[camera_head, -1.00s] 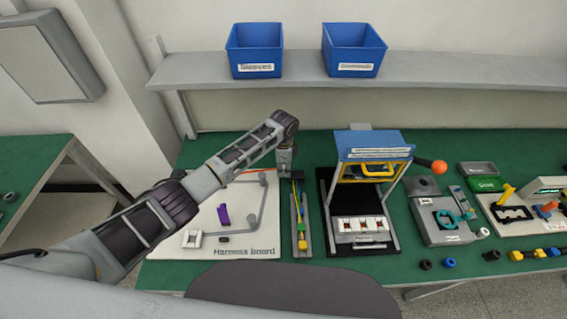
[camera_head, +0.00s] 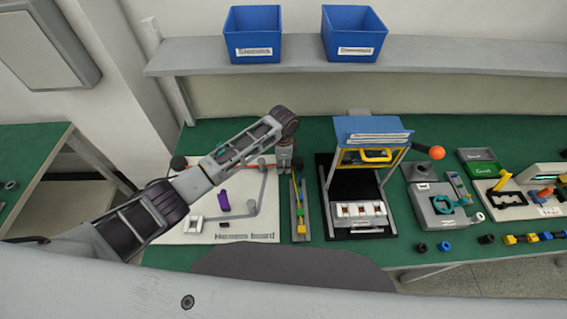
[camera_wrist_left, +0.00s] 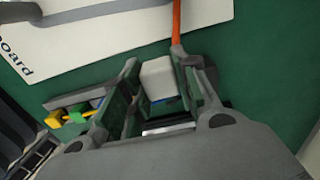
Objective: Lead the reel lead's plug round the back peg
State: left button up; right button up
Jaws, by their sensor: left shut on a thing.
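My left gripper (camera_head: 285,163) is beside the back right corner of the white harness board (camera_head: 240,237). In the left wrist view, its fingers (camera_wrist_left: 158,95) are shut on a pale block-shaped plug (camera_wrist_left: 158,78). The orange lead (camera_wrist_left: 176,22) runs away from the plug over the board's edge. A small grey post (camera_head: 262,161) stands near the back of the board, left of the gripper; I cannot tell if the lead touches it. A dark round thing with red (camera_head: 178,162), perhaps the reel, shows at the back left, partly behind my arm. My right gripper is out of view.
A narrow tray with coloured leads (camera_head: 300,212) lies right of the board. A press-like stand with a blue top (camera_head: 372,128) is further right. A purple piece (camera_head: 223,200) and a white connector block (camera_head: 194,225) are on the board.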

pick_arm(q)
jog(key=shift+s+a, duration=0.15)
jog(key=shift+s, duration=2.65)
